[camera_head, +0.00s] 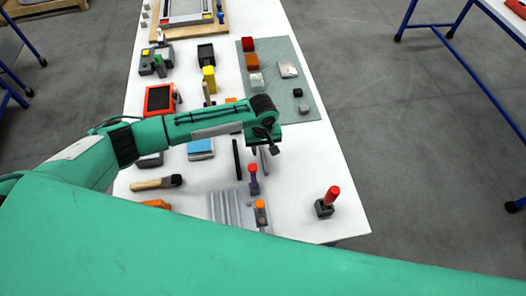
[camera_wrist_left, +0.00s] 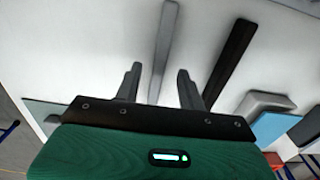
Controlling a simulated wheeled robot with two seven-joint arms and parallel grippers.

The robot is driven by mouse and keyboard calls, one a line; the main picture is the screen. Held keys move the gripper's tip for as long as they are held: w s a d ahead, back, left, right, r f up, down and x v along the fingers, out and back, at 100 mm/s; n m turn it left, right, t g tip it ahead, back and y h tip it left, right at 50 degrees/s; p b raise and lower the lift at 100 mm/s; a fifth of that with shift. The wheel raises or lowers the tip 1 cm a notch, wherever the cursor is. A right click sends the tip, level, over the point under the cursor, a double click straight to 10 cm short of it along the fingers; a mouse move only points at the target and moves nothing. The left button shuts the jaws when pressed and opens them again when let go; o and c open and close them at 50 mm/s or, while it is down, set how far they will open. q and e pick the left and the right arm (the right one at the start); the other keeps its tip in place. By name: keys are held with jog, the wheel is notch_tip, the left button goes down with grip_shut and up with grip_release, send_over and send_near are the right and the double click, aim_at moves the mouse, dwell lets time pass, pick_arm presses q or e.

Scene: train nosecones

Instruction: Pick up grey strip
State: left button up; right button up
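The grey strip (camera_wrist_left: 165,35) lies on the white table, long and thin. In the left wrist view it runs from the top edge down between my fingers. My left gripper (camera_wrist_left: 159,72) is open, with one finger on each side of the strip's near end and a gap to each side. I cannot tell how high the fingertips are above it. In the head view my left gripper (camera_head: 263,149) points down over the table and largely hides the strip. A black strip (camera_wrist_left: 230,62) lies to the right of the grey one; it also shows in the head view (camera_head: 237,160).
A red-topped part (camera_head: 331,196) is at the right. A grey-green mat (camera_head: 290,70) with several blocks lies farther back.

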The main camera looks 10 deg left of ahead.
pick_arm(q)
jog(key=shift+f, duration=0.9)
jog(key=shift+c, duration=0.2)
grip_shut()
jog(key=shift+r, duration=0.15)
